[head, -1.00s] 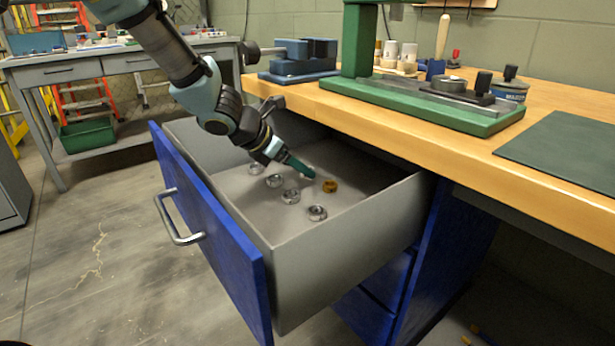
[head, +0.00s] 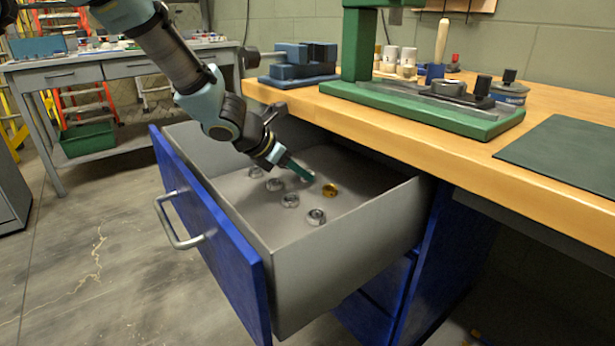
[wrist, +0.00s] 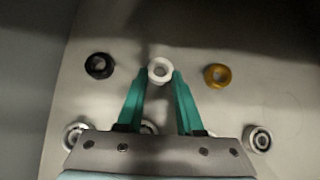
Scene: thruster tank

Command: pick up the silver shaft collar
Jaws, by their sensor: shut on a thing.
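A pale silver ring, the silver shaft collar (wrist: 160,70), is between the green fingertips of my gripper (wrist: 160,78) in the wrist view. My gripper is shut on it. In the head view my gripper (head: 308,176) is low inside the open drawer, and the fingers mostly hide the collar. I cannot tell whether the collar touches the drawer floor.
A gold ring (wrist: 217,75) lies right of the gripper and a black ring (wrist: 99,66) left. Silvery rings lie nearer the wrist, including one at right (wrist: 257,138). The grey drawer's walls (head: 335,252) surround them. The wooden bench (head: 420,125) overhangs the drawer's back.

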